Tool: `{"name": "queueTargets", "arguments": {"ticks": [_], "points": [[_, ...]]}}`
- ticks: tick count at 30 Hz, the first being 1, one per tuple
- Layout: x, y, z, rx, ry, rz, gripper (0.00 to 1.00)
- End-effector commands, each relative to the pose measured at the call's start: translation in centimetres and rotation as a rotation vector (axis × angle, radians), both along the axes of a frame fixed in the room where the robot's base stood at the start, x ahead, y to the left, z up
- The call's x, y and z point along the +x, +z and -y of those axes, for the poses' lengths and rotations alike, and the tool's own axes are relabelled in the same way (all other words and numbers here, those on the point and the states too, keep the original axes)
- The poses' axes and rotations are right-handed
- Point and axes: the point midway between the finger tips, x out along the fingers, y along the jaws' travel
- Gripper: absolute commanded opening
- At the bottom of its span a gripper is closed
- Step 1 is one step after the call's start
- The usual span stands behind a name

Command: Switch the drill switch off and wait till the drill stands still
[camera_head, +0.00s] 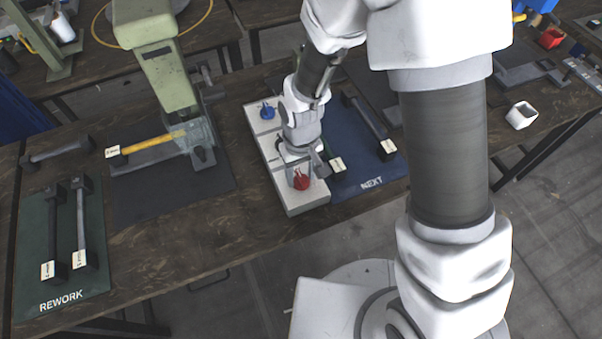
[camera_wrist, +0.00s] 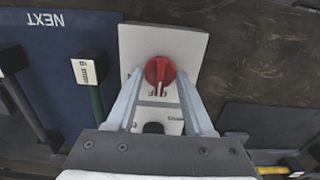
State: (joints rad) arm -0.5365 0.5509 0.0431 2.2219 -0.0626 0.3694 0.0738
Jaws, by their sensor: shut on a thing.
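A red rotary knob (camera_head: 301,181) sits on the near end of a light grey switch box (camera_head: 298,205) on the bench. It also shows in the wrist view (camera_wrist: 160,71), with its pointer mark toward my gripper's side of the picture. My gripper (camera_wrist: 159,78) is over it, with its two fingers on either side of the knob and shut on it. In the head view my gripper (camera_head: 299,168) covers the middle of the box. I cannot make out a drill or whether one is turning.
A blue knob (camera_head: 267,111) is on the box's far end. A blue NEXT mat (camera_head: 350,180) with tagged bars lies right of the box. A green press (camera_head: 165,75) holds a yellow-handled part on the left. A green REWORK mat (camera_head: 70,285) bears two bars.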

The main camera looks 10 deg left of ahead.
Motion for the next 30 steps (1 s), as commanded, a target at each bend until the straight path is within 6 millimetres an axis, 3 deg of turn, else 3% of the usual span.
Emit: {"name": "queueTargets", "arguments": {"ticks": [12, 13, 17, 18, 30], "points": [[-0.01, 0.03, 0.01, 0.000, 0.010, 0.000, 0.00], [-0.01, 0.03, 0.01, 0.000, 0.010, 0.000, 0.56], [-0.01, 0.02, 0.01, 0.000, 0.009, 0.000, 0.79], [-0.01, 0.02, 0.01, 0.000, 0.009, 0.000, 0.83], [0.03, 0.74, -0.02, 0.001, 0.007, 0.001, 0.83]]}}
